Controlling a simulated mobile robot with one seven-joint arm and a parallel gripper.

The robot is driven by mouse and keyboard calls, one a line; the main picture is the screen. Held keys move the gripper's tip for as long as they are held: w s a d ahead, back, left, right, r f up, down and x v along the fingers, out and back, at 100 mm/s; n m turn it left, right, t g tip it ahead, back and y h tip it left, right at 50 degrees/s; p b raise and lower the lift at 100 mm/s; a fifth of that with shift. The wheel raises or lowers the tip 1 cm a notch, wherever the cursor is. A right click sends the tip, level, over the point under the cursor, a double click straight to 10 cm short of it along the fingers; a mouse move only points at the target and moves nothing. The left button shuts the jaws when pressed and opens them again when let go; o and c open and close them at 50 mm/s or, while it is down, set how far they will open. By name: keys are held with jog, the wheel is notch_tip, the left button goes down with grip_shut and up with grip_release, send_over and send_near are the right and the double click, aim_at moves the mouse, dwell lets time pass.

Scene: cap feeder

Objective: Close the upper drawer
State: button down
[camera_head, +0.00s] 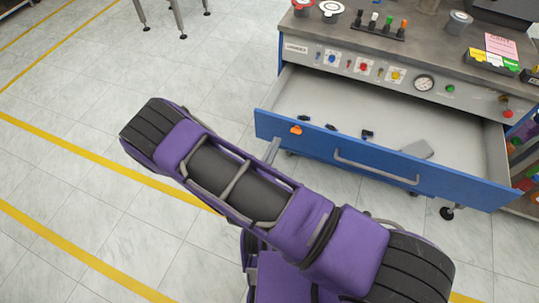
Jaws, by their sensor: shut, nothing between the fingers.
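The upper drawer (380,172) is pulled out of the workbench, so its pale inside shows from above. It has a blue front panel with a grey bar handle (375,167). My purple and black arm crosses the lower middle of the view. A narrow grey tip, which looks like the end of my gripper (275,146), shows past the arm at the left part of the drawer front. It seems shut and empty. I cannot tell whether it touches the panel. The rest of the gripper is hidden behind the arm.
Small dark parts, an orange piece (296,130) and a grey flat piece (415,149) are at or in the drawer. The workbench top (405,40) holds colored plugs and bins. Shelves with colored parts stand at the right.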

aim_at(286, 121)
jog(key=x, duration=0.7)
jog(key=shift+w, duration=0.1)
